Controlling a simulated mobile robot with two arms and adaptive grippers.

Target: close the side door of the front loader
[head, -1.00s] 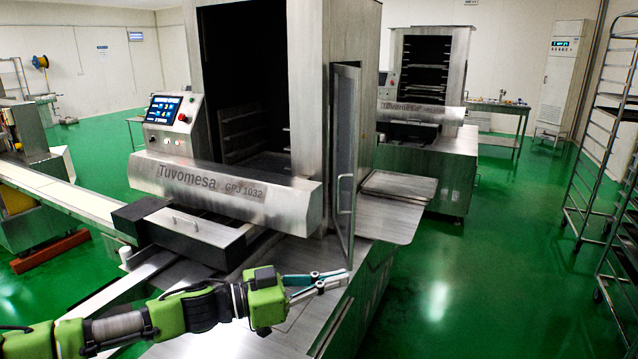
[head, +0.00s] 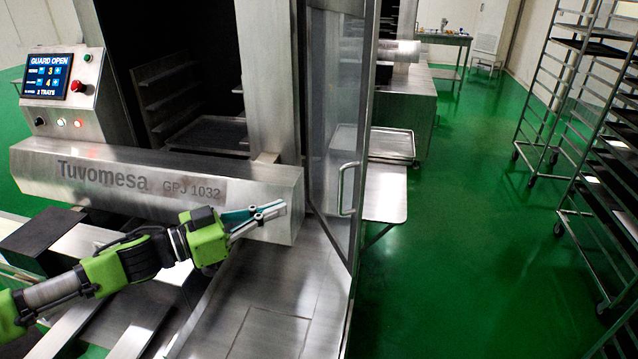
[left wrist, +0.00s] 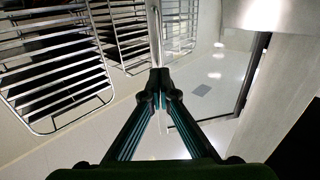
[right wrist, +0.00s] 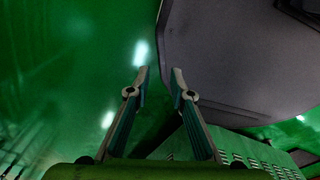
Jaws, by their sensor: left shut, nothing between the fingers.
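The side door (head: 332,110) of the front loader (head: 150,178) is a tall metal-framed panel with a dark see-through pane. It stands open, swung out from the loader's right side. Its bar handle (head: 345,190) faces my side. My left gripper (head: 284,207) is shut and empty, in front of the loader's right front corner and left of the handle. It also shows shut in the left wrist view (left wrist: 158,76), where a vertical metal bar stands behind the fingertips; I cannot tell whether they touch. My right gripper (right wrist: 160,72) is open and empty, seen only in the right wrist view.
The loader's screen (head: 50,73) reads "GUARD OPEN". A tray (head: 392,143) rests beyond the door on a side shelf (head: 385,190). Wheeled racks (head: 560,100) stand at the right. The green floor between the loader and the racks is clear.

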